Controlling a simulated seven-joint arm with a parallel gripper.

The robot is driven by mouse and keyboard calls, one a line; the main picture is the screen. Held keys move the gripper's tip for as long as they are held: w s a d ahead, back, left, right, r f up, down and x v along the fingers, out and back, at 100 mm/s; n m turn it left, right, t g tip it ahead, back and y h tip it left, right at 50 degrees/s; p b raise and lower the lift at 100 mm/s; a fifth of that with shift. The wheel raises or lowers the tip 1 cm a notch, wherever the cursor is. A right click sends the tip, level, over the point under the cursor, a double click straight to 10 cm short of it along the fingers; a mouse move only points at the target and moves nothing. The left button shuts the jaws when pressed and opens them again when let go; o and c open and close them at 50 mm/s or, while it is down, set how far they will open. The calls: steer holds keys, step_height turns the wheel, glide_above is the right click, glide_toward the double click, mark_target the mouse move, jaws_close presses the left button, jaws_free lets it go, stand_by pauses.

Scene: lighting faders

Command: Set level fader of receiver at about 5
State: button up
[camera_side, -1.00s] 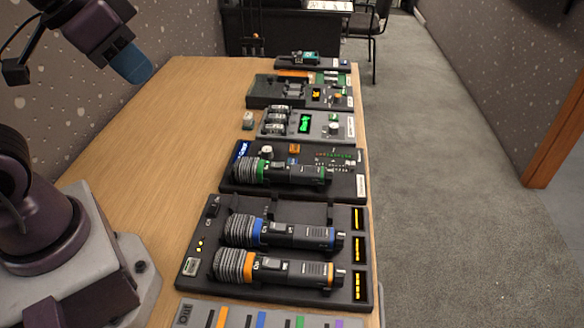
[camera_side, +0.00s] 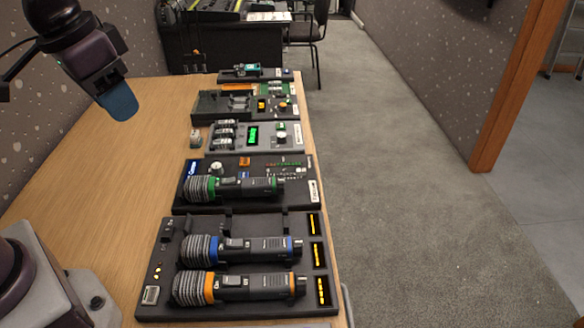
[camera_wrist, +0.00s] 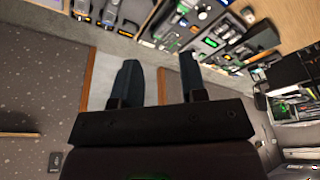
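Several audio units stand in a row along the right side of the wooden table. A black unit (camera_side: 312,195) has a green-banded microphone (camera_side: 235,187) lying across it, a light round knob (camera_side: 216,168) and a row of small lights. Behind it is a grey unit (camera_side: 293,139) with a green display (camera_side: 253,136). I cannot tell which unit is the receiver; the labels and any level fader are too small to read. My gripper (camera_side: 121,103), with blue fingers, hangs above the table at left, clear of the units. In the wrist view its fingers (camera_wrist: 158,75) are apart with nothing between them.
The nearest black tray (camera_side: 160,308) holds a blue-banded (camera_side: 243,249) and an orange-banded microphone (camera_side: 240,287). A small pale block (camera_side: 196,137) stands beside the grey unit. Further units (camera_side: 210,104) stand behind. The left part of the table (camera_side: 75,180) is bare.

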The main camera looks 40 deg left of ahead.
steer(key=w+d+f+m+g, duration=0.1)
steer(key=w+f, duration=0.2)
steer(key=w, duration=0.5)
steer(key=w+d+f+m+g, duration=0.1)
steer(key=w+f, duration=0.2)
steer(key=w, duration=0.5)
steer(key=m+g, duration=0.1)
steer(key=m, duration=0.6)
glide_toward(301, 170)
step_height(301, 170, down, 9)
steer(key=shift+c, duration=0.4)
jaws_close()
